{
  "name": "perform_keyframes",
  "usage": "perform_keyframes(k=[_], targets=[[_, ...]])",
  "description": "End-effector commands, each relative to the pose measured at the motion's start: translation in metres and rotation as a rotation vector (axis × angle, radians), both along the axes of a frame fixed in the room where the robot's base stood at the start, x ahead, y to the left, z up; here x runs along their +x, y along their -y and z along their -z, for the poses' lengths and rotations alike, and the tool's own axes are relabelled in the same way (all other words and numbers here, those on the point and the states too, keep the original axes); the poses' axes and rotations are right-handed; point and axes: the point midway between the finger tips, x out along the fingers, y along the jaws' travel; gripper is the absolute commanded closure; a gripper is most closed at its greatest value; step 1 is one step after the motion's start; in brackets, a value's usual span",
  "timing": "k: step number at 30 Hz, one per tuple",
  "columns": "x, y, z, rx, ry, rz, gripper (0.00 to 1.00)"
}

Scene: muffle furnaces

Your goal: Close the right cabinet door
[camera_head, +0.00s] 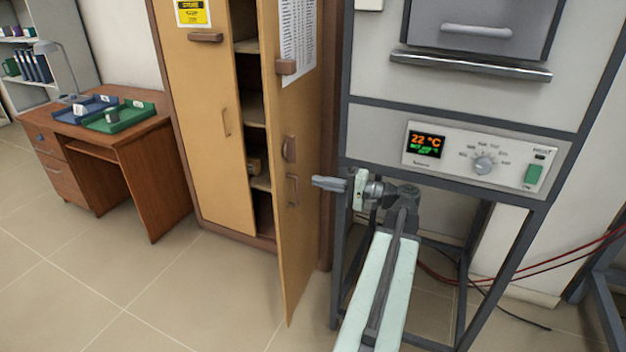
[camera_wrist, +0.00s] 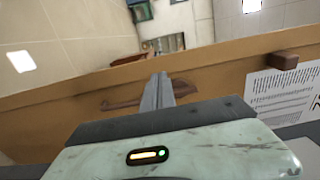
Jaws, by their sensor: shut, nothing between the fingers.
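The right cabinet door (camera_head: 302,226) is a tan wooden panel standing ajar, swung outward toward me, with dark shelves showing behind it. A printed sheet and brown handles are on its outer face; one handle (camera_head: 293,190) is at mid height. My gripper (camera_head: 317,182) is shut and empty, just right of that handle, on the outer side of the door. In the wrist view the gripper fingers (camera_wrist: 160,80) point at the door (camera_wrist: 215,85), with a brown handle (camera_wrist: 122,105) beside them. I cannot tell whether they touch the door.
The left cabinet door (camera_head: 200,120) is shut. A grey furnace (camera_head: 375,115) on a dark metal stand is close on the right, behind my arm. A brown desk (camera_head: 150,150) with trays stands at the left. The tiled floor (camera_head: 180,290) before the cabinet is clear.

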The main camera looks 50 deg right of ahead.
Motion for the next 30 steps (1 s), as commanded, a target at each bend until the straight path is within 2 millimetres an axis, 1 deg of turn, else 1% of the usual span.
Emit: perform_keyframes(k=[1, 9, 12, 15, 18, 21, 30], targets=[[0.011, -0.004, 0.0, 0.0, 0.0, -0.003, 1.0], [0.068, -0.022, 0.0, 0.0, -0.001, -0.004, 1.0], [0.086, -0.027, 0.0, 0.0, -0.001, -0.003, 1.0], [0.099, -0.031, 0.0, 0.0, -0.001, -0.002, 1.0], [0.107, -0.033, 0.0, 0.0, -0.001, 0.0, 1.0], [0.111, -0.034, 0.0, 0.0, -0.001, 0.001, 1.0], [0.111, -0.034, 0.0, 0.0, -0.001, 0.002, 1.0]])
